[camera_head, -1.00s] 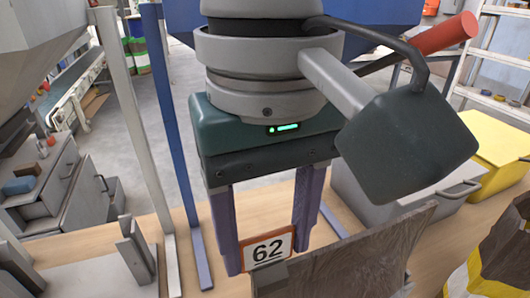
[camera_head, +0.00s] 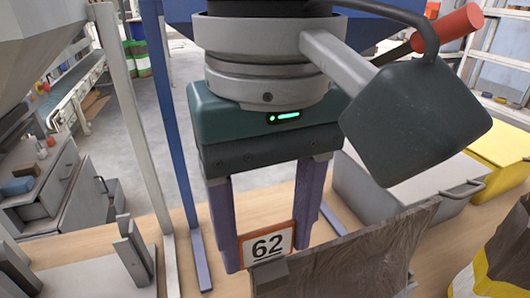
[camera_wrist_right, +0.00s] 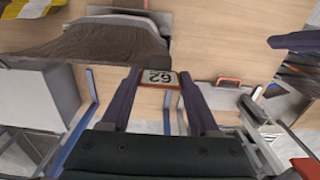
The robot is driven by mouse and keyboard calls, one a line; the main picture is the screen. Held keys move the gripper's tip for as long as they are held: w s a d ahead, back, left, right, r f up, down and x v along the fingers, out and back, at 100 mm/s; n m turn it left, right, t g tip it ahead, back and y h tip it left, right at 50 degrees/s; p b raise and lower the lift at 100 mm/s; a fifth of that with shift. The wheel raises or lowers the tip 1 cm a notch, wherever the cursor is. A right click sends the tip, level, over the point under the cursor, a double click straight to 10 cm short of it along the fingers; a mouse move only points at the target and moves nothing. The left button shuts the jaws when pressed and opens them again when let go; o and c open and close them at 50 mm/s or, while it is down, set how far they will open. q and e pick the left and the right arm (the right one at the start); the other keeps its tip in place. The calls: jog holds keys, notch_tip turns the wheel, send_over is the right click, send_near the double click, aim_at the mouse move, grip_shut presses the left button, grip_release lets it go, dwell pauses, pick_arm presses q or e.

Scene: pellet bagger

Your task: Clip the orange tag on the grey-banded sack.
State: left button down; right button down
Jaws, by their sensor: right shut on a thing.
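My right gripper (camera_head: 266,252) points down and is shut on the orange-edged tag (camera_head: 267,246), a white plate marked 62. The tag also shows between the fingers in the right wrist view (camera_wrist_right: 159,79). A dark grey-brown sack (camera_head: 350,262) stands just right of and below the tag, with a small grey block at its upper left corner. It also shows in the right wrist view (camera_wrist_right: 95,42). The tag's lower edge is close to that block; I cannot tell whether they touch. I cannot make out a grey band clearly.
A yellow, white and dark sack (camera_head: 505,250) stands at the right edge. A grey lidded box (camera_head: 400,185) and a yellow box (camera_head: 500,155) stand behind. A blue post (camera_head: 178,130) and a pale post (camera_head: 125,110) rise left of the gripper. Bare wooden bench lies between.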

jog(key=shift+s+d+f, duration=0.1)
jog(key=shift+d+f, duration=0.05)
jog(key=shift+f, duration=0.15)
jog(key=c, duration=0.5)
grip_release()
jog(key=shift+c, duration=0.2)
jog(key=shift+o, duration=0.7)
jog(key=shift+s, duration=0.1)
jog(key=o, duration=0.3)
jog(key=shift+r, duration=0.1)
jog(key=shift+o, duration=0.2)
notch_tip(320, 180, up, 9)
jog(key=shift+f+b, duration=0.1)
jog(key=shift+b, duration=1)
jog(key=shift+r, duration=0.6)
